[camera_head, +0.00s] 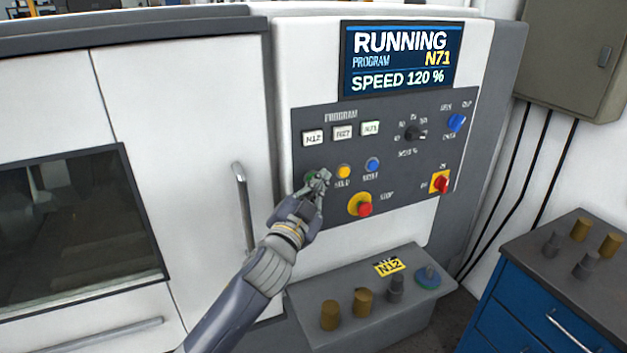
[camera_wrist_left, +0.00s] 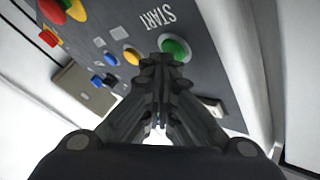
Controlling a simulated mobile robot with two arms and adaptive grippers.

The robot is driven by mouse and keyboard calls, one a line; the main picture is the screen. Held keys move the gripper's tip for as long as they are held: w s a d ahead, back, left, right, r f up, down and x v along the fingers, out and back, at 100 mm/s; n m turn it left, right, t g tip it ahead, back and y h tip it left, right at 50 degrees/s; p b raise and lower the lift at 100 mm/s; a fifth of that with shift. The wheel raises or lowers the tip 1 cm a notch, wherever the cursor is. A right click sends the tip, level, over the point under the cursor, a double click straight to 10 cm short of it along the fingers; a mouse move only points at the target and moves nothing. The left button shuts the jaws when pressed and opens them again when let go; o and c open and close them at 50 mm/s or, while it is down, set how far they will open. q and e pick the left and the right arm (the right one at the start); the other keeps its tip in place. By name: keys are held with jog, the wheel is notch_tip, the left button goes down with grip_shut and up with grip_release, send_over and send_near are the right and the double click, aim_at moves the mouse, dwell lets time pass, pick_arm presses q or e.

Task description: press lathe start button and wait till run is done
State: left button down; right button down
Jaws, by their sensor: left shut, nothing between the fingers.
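The lathe's dark control panel (camera_head: 385,150) faces me. The green start button (camera_wrist_left: 175,47), with START printed beside it, shows in the left wrist view. In the head view my left gripper (camera_head: 322,180) is in front of it and mostly covers it. My left gripper is shut and empty, its tips close to the button; I cannot tell whether they touch it. The screen (camera_head: 401,60) reads RUNNING, PROGRAM N71, SPEED 120 %. My right gripper is not in view.
Right of the start button are a yellow hold button (camera_head: 344,171), a blue button (camera_head: 373,165) and a red stop button (camera_head: 364,208). A grey ledge (camera_head: 400,325) below holds several parts and an N12 label. A blue cabinet (camera_head: 540,300) stands at right.

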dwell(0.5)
pick_arm(q)
jog(key=shift+s+d, duration=0.3)
jog(key=shift+s, duration=0.45)
jog(key=s, duration=0.1)
jog(key=s+d, duration=0.1)
jog(key=s, duration=0.1)
jog(key=s+d+p, duration=0.1)
jog(key=shift+s, duration=0.25)
jog(key=shift+f, duration=0.1)
dwell(0.3)
